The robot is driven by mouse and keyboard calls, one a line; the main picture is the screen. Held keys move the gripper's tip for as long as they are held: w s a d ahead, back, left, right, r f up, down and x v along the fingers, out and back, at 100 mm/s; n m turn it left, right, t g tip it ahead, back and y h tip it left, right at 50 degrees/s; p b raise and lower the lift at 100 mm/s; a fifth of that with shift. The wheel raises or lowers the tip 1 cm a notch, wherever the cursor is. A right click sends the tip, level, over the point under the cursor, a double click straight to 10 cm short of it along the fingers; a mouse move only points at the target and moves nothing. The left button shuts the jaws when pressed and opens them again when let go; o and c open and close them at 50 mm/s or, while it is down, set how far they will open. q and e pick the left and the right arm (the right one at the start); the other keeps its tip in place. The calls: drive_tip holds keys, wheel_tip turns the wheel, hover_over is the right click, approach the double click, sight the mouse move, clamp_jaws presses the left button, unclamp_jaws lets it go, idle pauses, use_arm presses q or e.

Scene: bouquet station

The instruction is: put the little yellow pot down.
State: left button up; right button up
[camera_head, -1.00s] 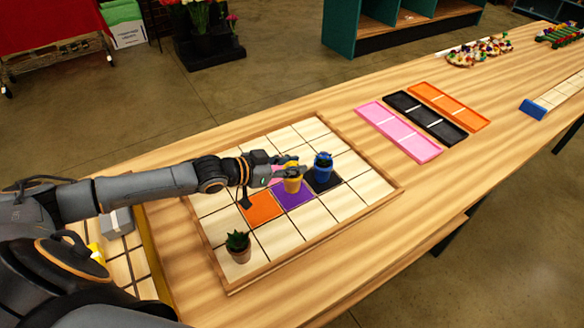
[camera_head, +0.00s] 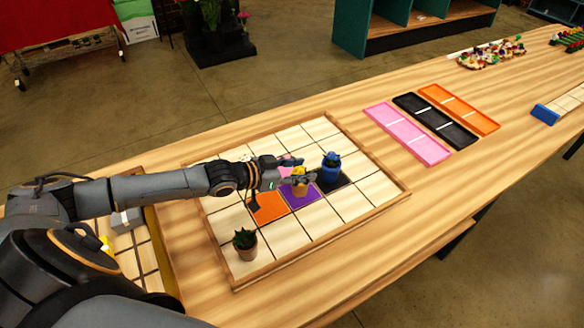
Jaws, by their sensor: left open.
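The little yellow pot (camera_head: 299,189) stands upright on the purple square (camera_head: 308,199) of the wooden grid board. My left gripper (camera_head: 297,172) is open at the pot, with one finger passing in front of the pot's upper part and the other farther back. Whether a finger still touches the pot, I cannot tell. The blue pot (camera_head: 331,171) stands just right of it, on a dark square. My right gripper is not in view.
An orange square (camera_head: 268,208) lies left of the purple one, and a pink patch shows behind the fingers. A small potted succulent (camera_head: 245,245) stands at the board's near left corner. Pink (camera_head: 407,134), black (camera_head: 437,118) and orange (camera_head: 460,108) trays lie farther right.

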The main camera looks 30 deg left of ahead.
use_arm(q)
drive_tip(key=shift+s+a+r, duration=0.1)
drive_tip(key=shift+s+a, duration=0.05)
drive_tip(key=shift+s, duration=0.05)
drive_tip(key=v, duration=0.5)
drive_tip(key=shift+s, duration=0.25)
drive_tip(key=p+v, duration=0.2)
drive_tip(key=v, duration=0.4)
drive_tip(key=shift+r, duration=0.2)
drive_tip(key=shift+f, duration=0.1)
